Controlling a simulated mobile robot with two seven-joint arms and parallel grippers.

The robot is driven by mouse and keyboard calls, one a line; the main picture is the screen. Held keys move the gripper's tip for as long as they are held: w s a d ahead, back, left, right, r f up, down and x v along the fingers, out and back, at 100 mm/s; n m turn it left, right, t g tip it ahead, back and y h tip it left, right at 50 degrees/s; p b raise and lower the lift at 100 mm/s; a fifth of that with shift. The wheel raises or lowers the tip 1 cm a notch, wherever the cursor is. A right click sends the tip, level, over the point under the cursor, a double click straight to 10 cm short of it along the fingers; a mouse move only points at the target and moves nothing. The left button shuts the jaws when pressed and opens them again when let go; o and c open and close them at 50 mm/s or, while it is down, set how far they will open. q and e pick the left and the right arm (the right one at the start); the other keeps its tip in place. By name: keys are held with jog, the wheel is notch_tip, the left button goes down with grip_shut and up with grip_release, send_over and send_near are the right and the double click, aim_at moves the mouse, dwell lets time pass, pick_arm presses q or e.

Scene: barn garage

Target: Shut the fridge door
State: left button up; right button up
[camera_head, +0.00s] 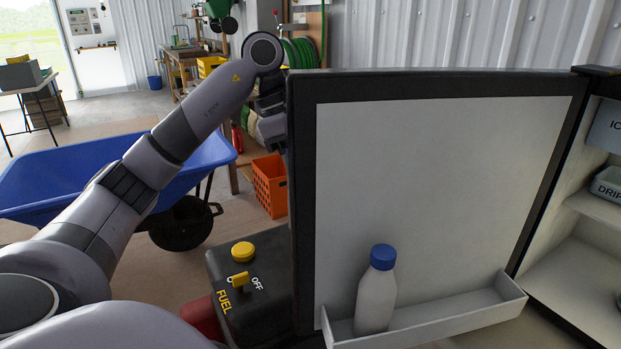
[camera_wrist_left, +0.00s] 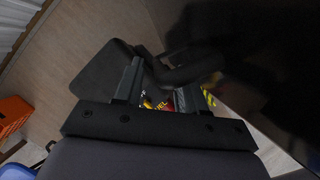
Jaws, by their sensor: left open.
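The fridge door (camera_head: 440,190) stands wide open, its white inner face towards me and its hinge side at the right, by the fridge (camera_head: 580,270). A door shelf (camera_head: 450,318) holds a white bottle with a blue cap (camera_head: 376,290), upright. My left arm reaches in from the left to the door's free edge. My left gripper is partly hidden behind that edge in the head view. In the left wrist view my left gripper (camera_wrist_left: 163,92) is open, with nothing held between its fingers. The dark door surface (camera_wrist_left: 250,60) fills the right side there; I cannot tell whether they touch. My right gripper is not in view.
A black fuel unit with yellow caps (camera_head: 245,285) stands close left of the door. A blue wheelbarrow (camera_head: 70,180) and an orange crate (camera_head: 270,186) stand beyond it. A workbench with a green hose (camera_head: 300,52) is at the back.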

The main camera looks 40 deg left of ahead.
pick_arm(q)
jog(key=shift+w+d+f, duration=0.1)
jog(key=shift+d+f, duration=0.1)
jog(key=shift+f, duration=0.25)
grip_shut()
jog(key=shift+d, duration=0.1)
